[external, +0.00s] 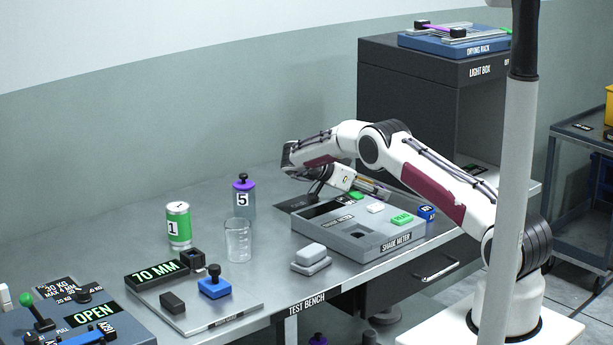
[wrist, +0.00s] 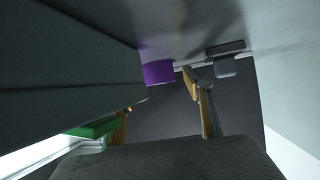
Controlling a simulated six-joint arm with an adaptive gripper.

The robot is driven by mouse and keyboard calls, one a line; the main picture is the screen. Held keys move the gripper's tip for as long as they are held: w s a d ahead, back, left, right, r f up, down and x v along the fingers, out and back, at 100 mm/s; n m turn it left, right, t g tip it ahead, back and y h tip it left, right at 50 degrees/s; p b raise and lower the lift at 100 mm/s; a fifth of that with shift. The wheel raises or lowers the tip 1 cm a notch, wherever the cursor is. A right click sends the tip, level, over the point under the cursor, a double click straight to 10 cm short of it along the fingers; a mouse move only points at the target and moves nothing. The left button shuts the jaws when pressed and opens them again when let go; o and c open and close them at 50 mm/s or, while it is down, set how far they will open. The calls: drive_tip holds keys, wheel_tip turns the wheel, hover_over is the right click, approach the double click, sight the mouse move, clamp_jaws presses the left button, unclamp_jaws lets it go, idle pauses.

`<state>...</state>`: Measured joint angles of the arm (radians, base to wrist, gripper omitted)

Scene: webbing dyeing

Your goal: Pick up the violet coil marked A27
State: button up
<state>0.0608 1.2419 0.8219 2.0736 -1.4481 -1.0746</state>
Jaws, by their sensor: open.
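In the wrist view a violet, rounded object (wrist: 158,72) stands beyond my fingertips, partly behind a dark edge on the left. No A27 mark is readable on it, so I cannot tell whether it is the coil. My gripper (wrist: 160,92) is open, its two tan fingers apart with nothing visible held between them. In the external view my gripper (external: 384,191) is low behind the shade meter, pointing right. I make out no A27 coil on the bench there; the area behind the meter is partly hidden by the meter and my arm.
The shade meter (external: 352,238) has green and white blocks near its back. The dark light box (external: 415,85) stands behind, carrying a drying rack (external: 455,44) with a violet strip. A violet-topped jar (external: 244,199), a green can (external: 178,226) and a clear beaker (external: 238,240) stand left.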

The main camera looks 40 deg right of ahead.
drive_tip(key=c, duration=1.1)
drive_tip(key=shift+c, duration=0.2)
drive_tip(key=shift+r, duration=0.15)
wheel_tip(320, 180, up, 10)
idle(0.4)
